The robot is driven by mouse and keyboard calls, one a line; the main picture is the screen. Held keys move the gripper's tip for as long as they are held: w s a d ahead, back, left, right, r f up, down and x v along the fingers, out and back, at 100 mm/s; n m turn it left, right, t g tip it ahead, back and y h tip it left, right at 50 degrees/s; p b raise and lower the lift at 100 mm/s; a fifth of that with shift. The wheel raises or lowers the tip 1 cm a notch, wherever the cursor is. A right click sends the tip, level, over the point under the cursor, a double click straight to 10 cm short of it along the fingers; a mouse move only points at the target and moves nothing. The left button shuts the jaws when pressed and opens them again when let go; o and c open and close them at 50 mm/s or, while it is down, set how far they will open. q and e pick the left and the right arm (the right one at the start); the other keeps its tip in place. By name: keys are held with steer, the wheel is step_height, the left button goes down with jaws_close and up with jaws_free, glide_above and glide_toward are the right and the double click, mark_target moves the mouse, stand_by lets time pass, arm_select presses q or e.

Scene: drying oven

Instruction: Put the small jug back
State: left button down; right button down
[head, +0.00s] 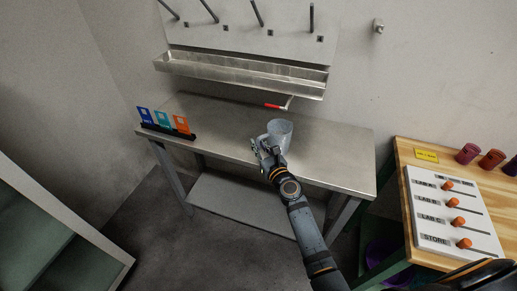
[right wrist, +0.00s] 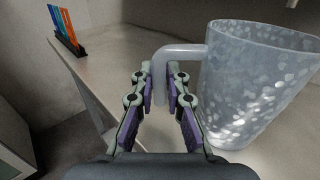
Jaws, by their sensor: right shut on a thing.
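The small jug (head: 281,130) is a pale grey, speckled vessel with a handle. It stands upright at the steel table (head: 225,137), right of the table's middle; I cannot tell whether its base touches the top. In the right wrist view the jug (right wrist: 258,85) fills the right side, and its handle (right wrist: 160,75) comes down between the fingers. My right gripper (head: 263,149) is shut on the handle, at the jug's left side; its fingers also show in the right wrist view (right wrist: 165,88). My left gripper is not in view.
A rack with coloured cards (head: 165,127) stands at the table's left end. A red-handled tool (head: 275,106) is near the back. A steel trough (head: 240,74) and peg board (head: 245,32) hang above. A wooden bench (head: 405,155) with a lever panel (head: 452,215) is at right.

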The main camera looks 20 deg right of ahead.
steer(key=c, duration=1.4)
jaws_free()
steer(key=shift+o, duration=0.2)
steer(key=shift+s+r, duration=0.1)
steer(key=shift+r, duration=0.15)
steer(key=s+d+b, duration=0.1)
steer(key=s+d, duration=0.1)
steer(key=s, duration=0.9)
steer(key=shift+s+d, duration=0.15)
steer(key=shift+s, duration=0.2)
steer(key=shift+f, duration=0.15)
